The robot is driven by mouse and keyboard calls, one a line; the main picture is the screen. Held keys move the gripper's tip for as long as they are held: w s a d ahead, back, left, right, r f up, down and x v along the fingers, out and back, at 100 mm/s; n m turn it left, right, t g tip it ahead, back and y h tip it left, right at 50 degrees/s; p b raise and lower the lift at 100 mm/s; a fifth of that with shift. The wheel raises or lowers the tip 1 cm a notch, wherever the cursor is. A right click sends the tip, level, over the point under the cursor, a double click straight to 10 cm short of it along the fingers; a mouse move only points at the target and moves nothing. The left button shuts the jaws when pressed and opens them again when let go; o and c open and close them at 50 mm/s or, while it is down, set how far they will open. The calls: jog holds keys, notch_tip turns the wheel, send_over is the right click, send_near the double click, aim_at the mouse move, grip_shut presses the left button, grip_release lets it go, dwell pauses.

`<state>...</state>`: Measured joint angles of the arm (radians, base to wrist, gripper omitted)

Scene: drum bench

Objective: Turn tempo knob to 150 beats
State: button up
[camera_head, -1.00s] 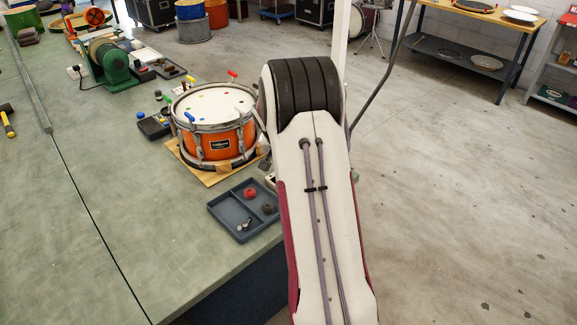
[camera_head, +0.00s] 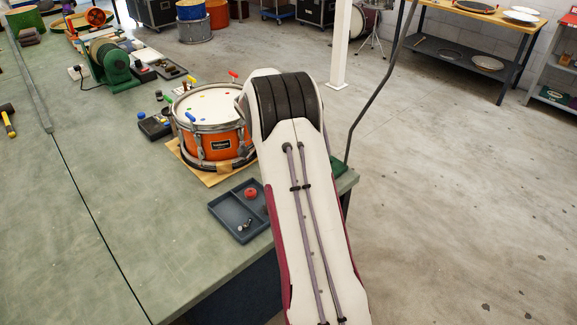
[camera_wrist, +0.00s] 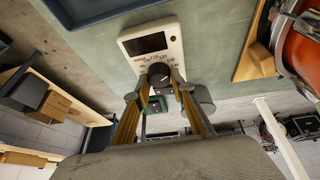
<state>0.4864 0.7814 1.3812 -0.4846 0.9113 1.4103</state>
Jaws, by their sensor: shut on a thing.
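The metronome (camera_wrist: 173,40) is a cream box with a dark blank-looking screen in the wrist view. Its dark round tempo knob (camera_wrist: 158,71) sits below the screen, with small numbers around it. The numbers and the knob's pointer are too small to read surely. My gripper (camera_wrist: 160,88) has its fingers on either side of the knob, shut on it. In the head view my own arm hides the metronome, the knob and my gripper.
An orange snare drum (camera_head: 219,147) on a wooden board stands beside my arm. A blue-grey tray (camera_head: 221,222) with a red piece (camera_head: 251,193) and small metal parts lies nearer.

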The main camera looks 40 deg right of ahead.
jog(key=shift+f+m, duration=0.1)
jog(key=shift+m, duration=0.4)
jog(key=o, duration=0.8)
jog(key=shift+o, duration=0.2)
jog(key=shift+n, duration=0.4)
jog(key=shift+s+n+t, duration=0.1)
jog(key=shift+n+t, duration=0.4)
jog(key=shift+n, duration=0.8)
jog(key=shift+s+n+t, duration=0.1)
jog(key=shift+n+t, duration=0.7)
jog(key=shift+n, duration=1.4)
jog(key=shift+n+t+y, duration=0.3)
jog(key=shift+n, duration=0.3)
jog(key=shift+s+n+t+y, duration=0.1)
jog(key=shift+n+t+y, duration=0.2)
jog(key=shift+n, duration=0.9)
jog(key=shift+n+t+y, duration=0.3)
jog(key=shift+n, duration=0.9)
jog(key=shift+d+n+t+y, duration=0.15)
jog(key=shift+n+y, duration=0.25)
jog(key=shift+n, duration=0.65)
jog(key=shift+n+t+y, duration=0.25)
jog(key=shift+n+y, duration=0.15)
jog(key=shift+n, duration=0.65)
